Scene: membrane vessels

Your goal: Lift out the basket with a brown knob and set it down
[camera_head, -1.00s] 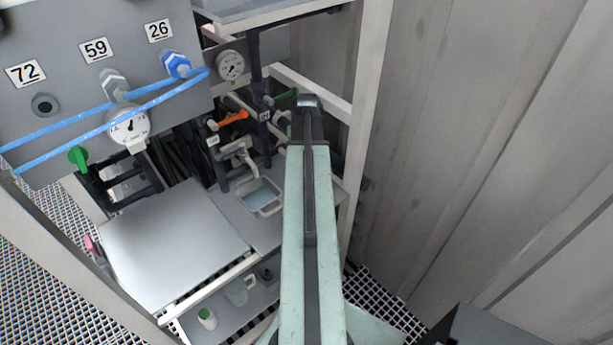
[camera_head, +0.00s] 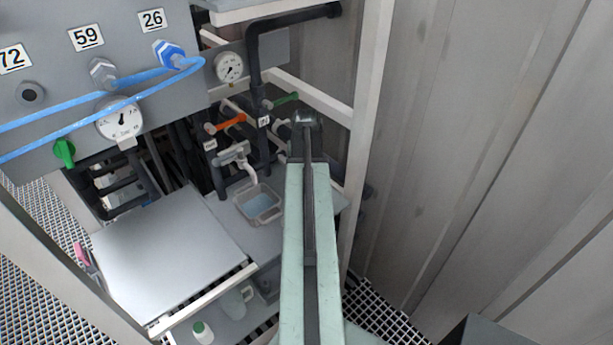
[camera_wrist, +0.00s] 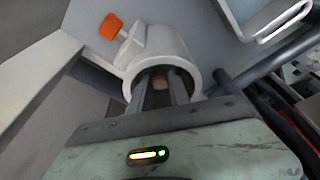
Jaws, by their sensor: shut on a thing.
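In the wrist view, a white round vessel (camera_wrist: 160,55) has its open mouth facing me. Both fingers of my gripper (camera_wrist: 159,88) reach into this mouth. They are shut on a small brown knob (camera_wrist: 158,81) that shows between them, deep in the vessel. The basket below the knob is hidden by the vessel wall and the fingers. An orange handle (camera_wrist: 110,27) sticks out at the vessel's upper left. In the head view, my arm covers the gripper and the vessel.
A grey tray with bluish liquid (camera_head: 261,204) stands left of my arm, beneath a tap (camera_head: 240,155). A flat light-grey surface (camera_head: 165,255) lies further left and looks clear. A panel with gauges and blue hoses (camera_head: 120,120) is at upper left. A corrugated wall (camera_head: 480,130) rises on the right.

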